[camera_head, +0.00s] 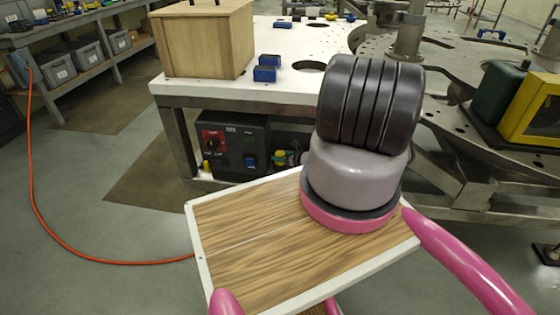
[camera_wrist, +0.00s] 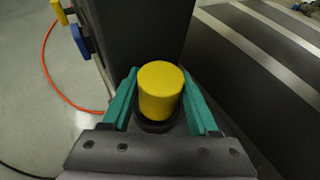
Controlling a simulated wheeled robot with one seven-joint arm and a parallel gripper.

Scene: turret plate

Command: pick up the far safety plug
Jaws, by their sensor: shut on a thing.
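The yellow safety plug (camera_wrist: 160,92) is a short round cylinder standing between the two teal fingers of my gripper (camera_wrist: 162,106) in the wrist view. The fingers are shut on its sides, and a dark ring shows around its lower end. Whether that ring is a socket it still sits in, I cannot tell. In the head view, small yellow and teal bits (camera_head: 281,158) show under the white table, right of the dark control box (camera_head: 232,146); my arm and the table hide most of that spot.
The control box has a red switch (camera_head: 212,141) and a blue part (camera_head: 250,161). In the wrist view a dark wall (camera_wrist: 140,35) rises close beside the plug, with a blue piece (camera_wrist: 80,41) on its edge. A wooden box (camera_head: 203,40) stands on the white table (camera_head: 290,88).

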